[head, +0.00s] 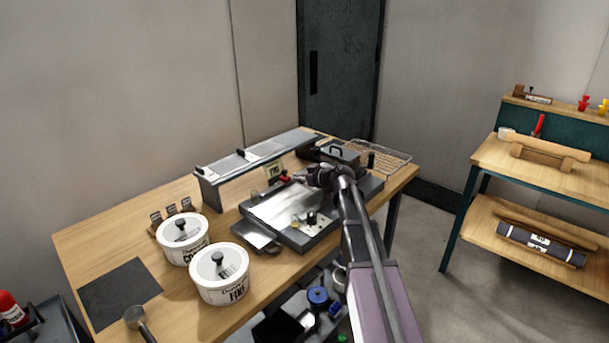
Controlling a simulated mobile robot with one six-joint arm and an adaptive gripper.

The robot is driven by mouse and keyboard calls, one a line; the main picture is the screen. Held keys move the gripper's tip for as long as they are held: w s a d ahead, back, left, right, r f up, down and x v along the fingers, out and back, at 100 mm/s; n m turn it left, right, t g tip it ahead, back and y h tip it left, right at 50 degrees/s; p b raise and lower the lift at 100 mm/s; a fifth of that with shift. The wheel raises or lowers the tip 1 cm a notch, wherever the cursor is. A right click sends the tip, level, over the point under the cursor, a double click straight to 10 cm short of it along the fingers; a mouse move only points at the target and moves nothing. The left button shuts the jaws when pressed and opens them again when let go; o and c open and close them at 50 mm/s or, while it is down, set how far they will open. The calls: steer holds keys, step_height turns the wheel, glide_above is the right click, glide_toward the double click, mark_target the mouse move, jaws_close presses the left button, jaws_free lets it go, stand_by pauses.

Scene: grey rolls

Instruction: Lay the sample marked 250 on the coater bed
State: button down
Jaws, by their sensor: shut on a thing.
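The coater (285,215) stands on the wooden bench, with a flat, shiny metal bed (280,208) facing up. My gripper (301,178) is over the back right part of the coater, close to a small red part (284,177). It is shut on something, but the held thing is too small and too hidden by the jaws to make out. I cannot read the number 250 anywhere in view. Whether my gripper touches the bed is not clear.
Two white lidded tubs (221,279) and a small rack of dark cards (172,214) stand left of the coater. A dark mat (120,292) lies front left.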

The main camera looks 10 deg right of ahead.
steer(key=shift+w+a+b, duration=0.2)
steer(key=shift+w+b, duration=0.2)
steer(key=shift+w, duration=0.35)
stand_by(0.7)
steer(key=c, duration=0.6)
jaws_free()
steer(key=shift+w+r+p, duration=0.4)
steer(key=shift+r+p, duration=0.1)
steer(key=shift+p, duration=0.95)
steer(key=p, duration=0.4)
steer(key=shift+w+a+r, duration=0.1)
steer(key=shift+w+r, duration=0.05)
steer(key=shift+w, duration=0.1)
